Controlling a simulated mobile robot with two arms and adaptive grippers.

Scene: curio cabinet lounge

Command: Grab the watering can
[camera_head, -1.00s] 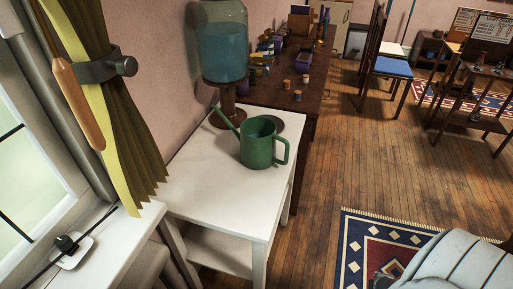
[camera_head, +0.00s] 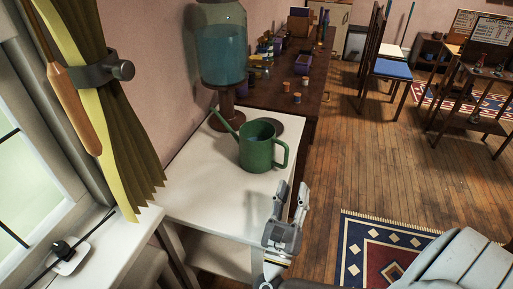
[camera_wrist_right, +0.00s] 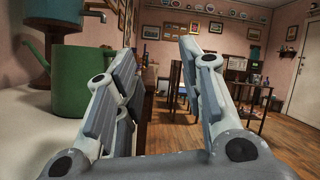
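The green watering can (camera_head: 257,148) stands upright on the white side table (camera_head: 190,190). Its spout points to the back left and its handle is on the right side. My right gripper (camera_head: 291,196) is in front of the can and to its right, by the table's right edge, open and empty. My left gripper is in neither view.
A blue water dispenser (camera_head: 221,50) stands behind the can. A dark wooden table (camera_head: 285,85) with jars and small objects runs back from there. A curtain (camera_head: 125,150) hangs at the left. A patterned rug (camera_head: 375,245) lies on the open floor at right.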

